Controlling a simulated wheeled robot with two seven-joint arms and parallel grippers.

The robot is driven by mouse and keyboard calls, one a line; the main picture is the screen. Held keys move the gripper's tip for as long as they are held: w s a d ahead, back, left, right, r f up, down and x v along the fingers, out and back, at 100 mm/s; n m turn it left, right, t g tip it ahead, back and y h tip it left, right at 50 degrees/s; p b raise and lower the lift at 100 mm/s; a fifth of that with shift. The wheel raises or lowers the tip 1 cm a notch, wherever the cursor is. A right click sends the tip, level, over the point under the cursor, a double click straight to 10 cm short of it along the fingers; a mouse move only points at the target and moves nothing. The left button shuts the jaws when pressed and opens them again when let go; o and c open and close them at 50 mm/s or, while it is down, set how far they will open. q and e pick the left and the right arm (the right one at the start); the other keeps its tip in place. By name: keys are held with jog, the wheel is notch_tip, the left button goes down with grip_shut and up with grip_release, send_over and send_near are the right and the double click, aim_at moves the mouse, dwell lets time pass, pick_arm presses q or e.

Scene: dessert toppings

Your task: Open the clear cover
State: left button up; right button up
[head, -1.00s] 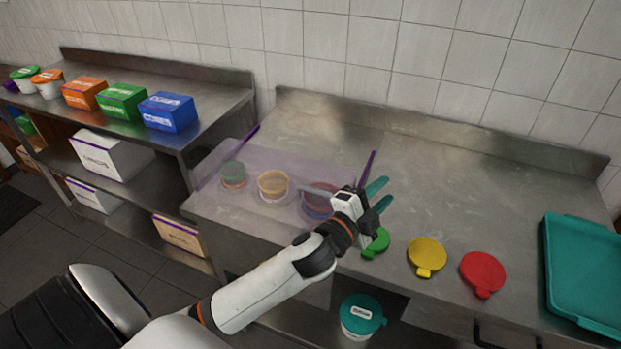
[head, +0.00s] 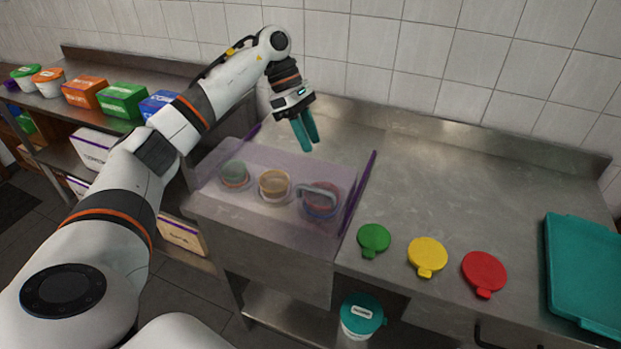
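The clear cover (head: 285,158) is a see-through, purple-tinted lid with purple side edges, lying over the left part of the steel counter. Its grey handle (head: 318,189) is at the front right. My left gripper (head: 310,146) hangs above the back of the cover, teal fingers pointing down. A narrow gap shows between the fingers, and they hold nothing. My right gripper is not in view.
Green (head: 373,239), yellow (head: 427,256) and red (head: 483,271) round lids lie right of the cover. A teal tray (head: 585,275) is at the far right. A teal-lidded tub (head: 361,315) sits on the lower shelf. The counter's back right is clear.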

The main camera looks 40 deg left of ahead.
aim_at(313, 188)
pick_arm(q)
jog(key=shift+g+y, duration=0.3)
jog(key=shift+y, duration=0.2)
jog(key=p+x, duration=0.1)
jog(key=x, duration=0.2)
jog(key=s+a+p+x, duration=0.1)
jog(key=x, duration=0.2)
jog(key=p+x, duration=0.1)
jog(key=x, duration=0.2)
jog(key=shift+s+a+f+p, duration=0.15)
jog(key=shift+a+f+p, duration=0.2)
jog(key=shift+d+f, duration=0.25)
jog(key=shift+f, duration=0.25)
grip_shut()
